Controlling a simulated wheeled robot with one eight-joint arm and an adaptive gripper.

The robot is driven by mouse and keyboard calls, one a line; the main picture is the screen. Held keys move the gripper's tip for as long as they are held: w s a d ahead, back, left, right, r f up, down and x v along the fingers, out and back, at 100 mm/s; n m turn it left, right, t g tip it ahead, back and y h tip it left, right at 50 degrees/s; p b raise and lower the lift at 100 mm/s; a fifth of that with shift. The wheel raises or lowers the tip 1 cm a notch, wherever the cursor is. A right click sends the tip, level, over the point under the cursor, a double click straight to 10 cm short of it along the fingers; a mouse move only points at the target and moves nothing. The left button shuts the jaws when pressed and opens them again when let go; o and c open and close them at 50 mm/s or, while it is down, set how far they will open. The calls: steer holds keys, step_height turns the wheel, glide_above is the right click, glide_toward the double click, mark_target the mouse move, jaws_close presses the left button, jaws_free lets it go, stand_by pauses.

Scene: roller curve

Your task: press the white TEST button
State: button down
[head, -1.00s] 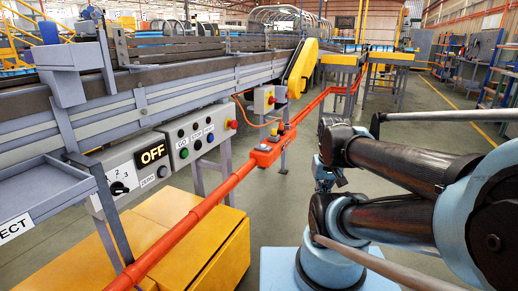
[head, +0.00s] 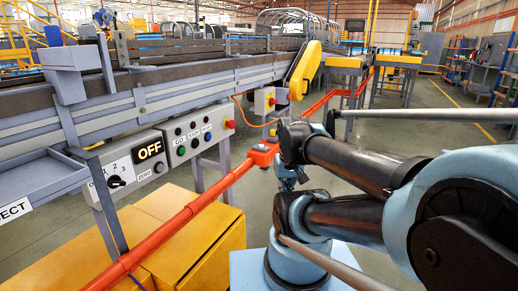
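A grey control panel (head: 197,136) on the conveyor's side carries several small round buttons, including a green one (head: 182,151) and a blue one (head: 208,136). Its labels are small; they seem to read GO, STOP and a third word I cannot read for certain. My gripper's fingers do not show; the wrist end is largely hidden behind the arm links.
Left of the panel are a lit OFF display (head: 150,150) and a black selector knob (head: 116,181). A red-orange rail (head: 190,212) runs in front, above yellow boxes (head: 205,250). A red mushroom button (head: 230,124) sits at the panel's right end.

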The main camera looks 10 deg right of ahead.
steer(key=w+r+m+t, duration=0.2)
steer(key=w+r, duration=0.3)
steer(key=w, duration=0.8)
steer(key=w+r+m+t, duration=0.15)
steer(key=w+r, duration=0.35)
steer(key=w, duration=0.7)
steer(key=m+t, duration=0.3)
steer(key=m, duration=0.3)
glide_above(261, 146)
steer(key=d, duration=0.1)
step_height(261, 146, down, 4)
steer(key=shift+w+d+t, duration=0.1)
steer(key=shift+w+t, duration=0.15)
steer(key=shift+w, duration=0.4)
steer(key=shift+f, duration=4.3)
